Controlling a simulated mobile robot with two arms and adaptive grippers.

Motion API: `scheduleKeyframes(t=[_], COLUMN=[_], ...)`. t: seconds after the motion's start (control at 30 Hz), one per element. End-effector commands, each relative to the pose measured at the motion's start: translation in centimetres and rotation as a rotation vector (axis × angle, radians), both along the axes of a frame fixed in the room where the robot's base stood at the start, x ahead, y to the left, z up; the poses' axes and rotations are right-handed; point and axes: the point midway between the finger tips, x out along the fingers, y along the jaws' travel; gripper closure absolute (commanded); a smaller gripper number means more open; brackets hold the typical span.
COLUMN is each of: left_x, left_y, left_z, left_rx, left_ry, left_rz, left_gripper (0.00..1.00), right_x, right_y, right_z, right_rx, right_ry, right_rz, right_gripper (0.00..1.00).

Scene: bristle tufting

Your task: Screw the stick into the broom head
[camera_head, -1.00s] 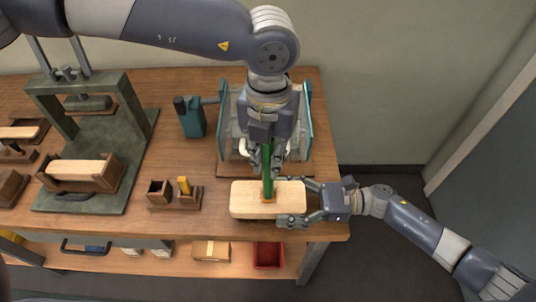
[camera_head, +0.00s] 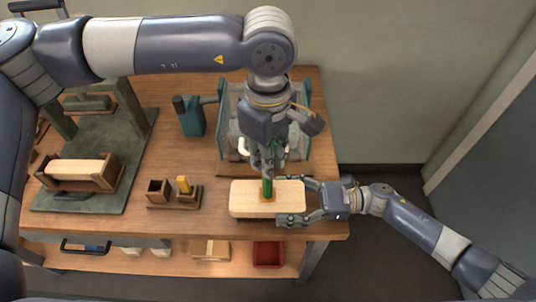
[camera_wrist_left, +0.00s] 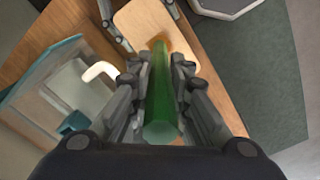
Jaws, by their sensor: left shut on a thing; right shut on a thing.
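The broom head (camera_head: 245,200) is a pale wooden block with rounded corners, lying near the front right of the table. My right gripper (camera_head: 290,203) is shut on its right end from the right side. The green stick (camera_head: 268,187) stands upright with its lower end at the orange-rimmed middle of the block. My left gripper (camera_head: 268,165) is above the block and shut on the stick. In the left wrist view the stick (camera_wrist_left: 162,95) runs between the fingers to the broom head (camera_wrist_left: 150,28). How deep the stick sits is hidden.
A clear-walled fixture with teal edges (camera_head: 307,120) stands just behind the left gripper. A teal tool (camera_head: 191,117), a small wooden holder (camera_head: 188,200) and a dark green press (camera_head: 135,110) stand left. A red bin (camera_head: 268,254) is on the lower shelf.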

Motion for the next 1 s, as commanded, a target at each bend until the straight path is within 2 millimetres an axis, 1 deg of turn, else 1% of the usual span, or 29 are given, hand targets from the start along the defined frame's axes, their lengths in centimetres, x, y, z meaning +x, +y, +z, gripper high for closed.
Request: scheduleKeyframes(t=[0.1, 0.2, 0.27, 0.4, 0.43, 0.5, 0.83, 0.93, 1.0], left_x=[0.0, 0.0, 0.0, 0.0, 0.0, 0.0, 0.0, 0.0, 0.0], left_y=[0.0, 0.0, 0.0, 0.1, 0.1, 0.1, 0.0, 0.0, 0.0], left_z=[-0.1, -0.1, -0.1, 0.0, 0.0, 0.0, 0.0, 0.6, 1.3], left_rx=[-0.001, 0.000, 0.000, 0.001, 0.001, 0.001, 0.001, 0.001, 0.001], left_ry=[0.001, 0.000, 0.000, -0.001, -0.001, -0.001, -0.001, -0.002, -0.002], left_rz=[-0.217, -0.380, -0.456, -0.443, -0.443, -0.442, -0.440, -0.440, -0.440], left_gripper=[1.00, 1.00, 1.00, 1.00, 0.79, 0.63, 0.63, 0.63, 0.63], right_x=[0.0, 0.0, 0.0, 0.0, 0.0, 0.0, 0.0, 0.0, 0.0], right_y=[0.0, 0.0, 0.0, 0.0, 0.0, 0.0, 0.0, 0.0, 0.0], right_z=[0.0, 0.0, 0.0, 0.0, 0.0, 0.0, 0.0, 0.0, 0.0], right_rx=[0.000, 0.000, 0.001, 0.001, 0.001, 0.001, 0.000, 0.000, 0.000], right_ry=[0.000, 0.000, 0.000, 0.000, 0.000, 0.000, 0.000, 0.000, 0.000], right_rz=[0.001, 0.001, 0.001, 0.001, 0.001, 0.001, 0.001, 0.001, 0.001], right_gripper=[0.96, 0.96, 0.96, 0.96, 0.96, 0.96, 0.96, 0.96, 0.96])
